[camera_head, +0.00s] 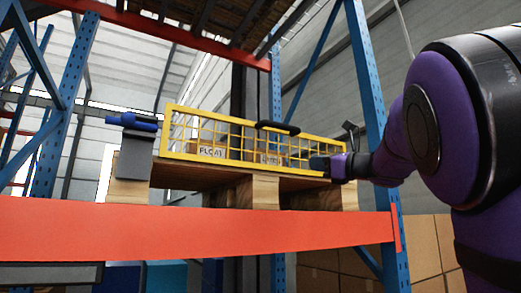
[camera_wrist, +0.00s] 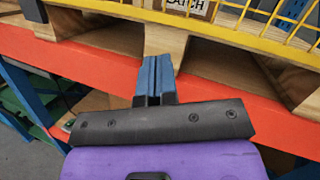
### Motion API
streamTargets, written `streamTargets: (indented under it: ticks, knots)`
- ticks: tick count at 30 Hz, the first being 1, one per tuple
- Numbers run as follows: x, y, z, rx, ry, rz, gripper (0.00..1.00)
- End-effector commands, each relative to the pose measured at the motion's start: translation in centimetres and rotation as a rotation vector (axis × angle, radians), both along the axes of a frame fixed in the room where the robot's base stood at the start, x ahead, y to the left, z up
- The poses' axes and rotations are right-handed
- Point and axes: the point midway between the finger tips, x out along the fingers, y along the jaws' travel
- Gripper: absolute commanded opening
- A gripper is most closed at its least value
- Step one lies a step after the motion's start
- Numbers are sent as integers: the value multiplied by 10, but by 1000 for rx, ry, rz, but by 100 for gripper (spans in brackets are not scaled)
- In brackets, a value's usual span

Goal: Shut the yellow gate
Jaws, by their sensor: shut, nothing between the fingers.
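The yellow gate (camera_head: 229,140) is a long, low mesh panel standing along the front of a wooden pallet (camera_head: 262,192) on the rack. A black handle (camera_head: 278,128) sits on its top rail. My gripper (camera_head: 322,163) is at the gate's right end, near its lower corner; I cannot tell whether it touches. In the wrist view the gate's lower rail (camera_wrist: 240,38) crosses the upper right, beyond my gripper (camera_wrist: 156,62). The blue fingers are together and empty, in front of the pallet's edge. Labels (camera_head: 212,152) show behind the mesh.
An orange beam (camera_head: 200,232) runs across below the pallet. Blue rack uprights (camera_head: 372,110) stand at both sides. A grey post with a blue top (camera_head: 135,122) stands left of the gate. Cardboard boxes (camera_head: 420,245) are stacked at lower right.

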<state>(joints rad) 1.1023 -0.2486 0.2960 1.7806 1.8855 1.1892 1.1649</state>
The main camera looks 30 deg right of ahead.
Motion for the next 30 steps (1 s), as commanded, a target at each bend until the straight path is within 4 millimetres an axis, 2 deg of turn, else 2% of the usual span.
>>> streamTargets:
  ticks: [1, 3, 6, 9, 13, 16, 30]
  knots:
    - [-4, -20, 15, 65, -41, -10, 0]
    - [-9, -40, 33, 148, -93, -10, 0]
    - [-17, -59, 51, 227, -148, -6, 0]
    - [-21, -69, 59, 267, -177, 0, 0]
    - [-18, -69, 65, 277, -186, 3, 0]
    - [-7, -66, 70, 277, -185, 2, 0]
    - [62, -45, 110, 275, -185, 4, 0]
